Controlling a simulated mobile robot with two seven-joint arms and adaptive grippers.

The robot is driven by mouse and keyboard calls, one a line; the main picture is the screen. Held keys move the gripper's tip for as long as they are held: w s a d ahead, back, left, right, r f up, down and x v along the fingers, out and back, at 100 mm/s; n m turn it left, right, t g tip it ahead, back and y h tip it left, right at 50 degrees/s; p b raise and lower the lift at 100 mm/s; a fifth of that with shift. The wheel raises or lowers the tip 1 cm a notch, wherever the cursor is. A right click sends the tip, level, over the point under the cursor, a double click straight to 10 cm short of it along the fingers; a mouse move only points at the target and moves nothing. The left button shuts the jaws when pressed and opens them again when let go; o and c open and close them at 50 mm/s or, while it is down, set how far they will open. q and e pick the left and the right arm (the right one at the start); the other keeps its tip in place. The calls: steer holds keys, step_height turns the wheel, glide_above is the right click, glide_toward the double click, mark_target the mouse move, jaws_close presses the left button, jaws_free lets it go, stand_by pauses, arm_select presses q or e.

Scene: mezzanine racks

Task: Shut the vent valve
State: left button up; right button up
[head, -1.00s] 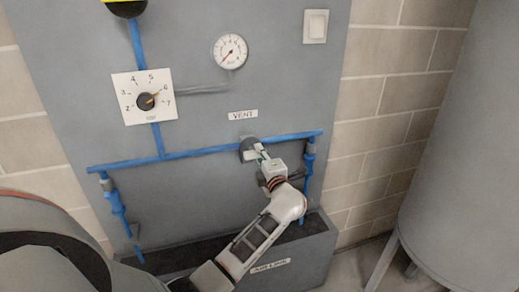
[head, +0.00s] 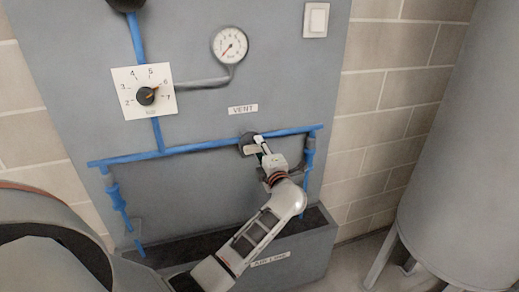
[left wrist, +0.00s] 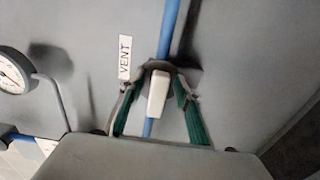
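The vent valve (head: 246,144) sits on the horizontal blue pipe, just below the VENT label (head: 243,109). In the left wrist view its white lever (left wrist: 158,93) points toward me and looks roughly in line with the blue pipe (left wrist: 169,35). My left gripper (head: 264,150) is at the valve. In the left wrist view the green-padded fingers of my left gripper (left wrist: 157,98) stand open, one on each side of the lever, with a gap visible on both sides. My right gripper is in neither view.
A dial (head: 146,95) and a round gauge (head: 230,45) are on the grey panel. A switch (head: 316,20) is at upper right. A grey trough (head: 300,252) lies below the pipes. A large grey tank (head: 465,150) stands at right.

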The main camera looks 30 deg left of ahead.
arm_select(q)
steer(key=v, duration=1.1)
steer(key=shift+s+d, duration=0.25)
